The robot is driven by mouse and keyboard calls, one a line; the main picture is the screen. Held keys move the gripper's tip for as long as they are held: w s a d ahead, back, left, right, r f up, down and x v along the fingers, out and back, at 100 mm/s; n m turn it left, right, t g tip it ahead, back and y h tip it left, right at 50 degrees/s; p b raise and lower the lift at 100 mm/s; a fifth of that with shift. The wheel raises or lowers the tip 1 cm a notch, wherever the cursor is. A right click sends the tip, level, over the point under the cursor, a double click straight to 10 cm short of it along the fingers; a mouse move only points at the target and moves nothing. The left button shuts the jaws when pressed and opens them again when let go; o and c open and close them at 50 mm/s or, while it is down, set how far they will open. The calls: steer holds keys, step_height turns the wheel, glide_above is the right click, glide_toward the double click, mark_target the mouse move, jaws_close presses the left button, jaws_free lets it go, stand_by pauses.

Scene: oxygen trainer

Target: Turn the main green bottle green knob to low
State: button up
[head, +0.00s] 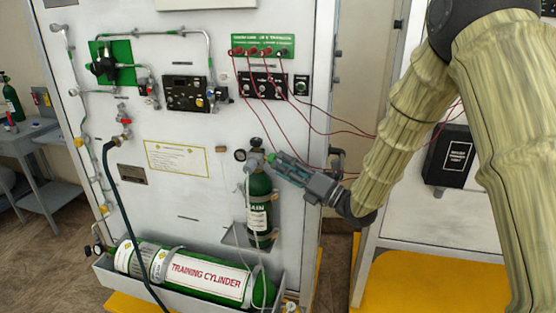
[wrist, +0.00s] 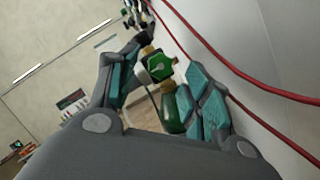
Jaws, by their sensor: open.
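The main green bottle (head: 258,207) stands upright against the white panel, with a label and a regulator with a gauge at its top. Its green knob (wrist: 160,67) shows in the wrist view, between and just beyond my fingertips. The knob is mostly hidden behind my gripper in the head view. My gripper (head: 272,159) reaches in from the right to the bottle's top. In the wrist view my gripper (wrist: 158,85) is open, with one finger on each side of the knob; I cannot tell whether either touches it. Part of the green bottle (wrist: 174,110) shows below the knob.
A large green training cylinder (head: 200,275) lies in a tray at the panel's foot. Red cables (head: 262,100) hang from the panel and cross near my arm; they also pass close by my gripper in the wrist view (wrist: 230,60). A dark hose (head: 122,205) hangs at left.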

steer(key=shift+x, duration=1.25)
steer(key=c, duration=1)
steer(key=shift+c, duration=0.2)
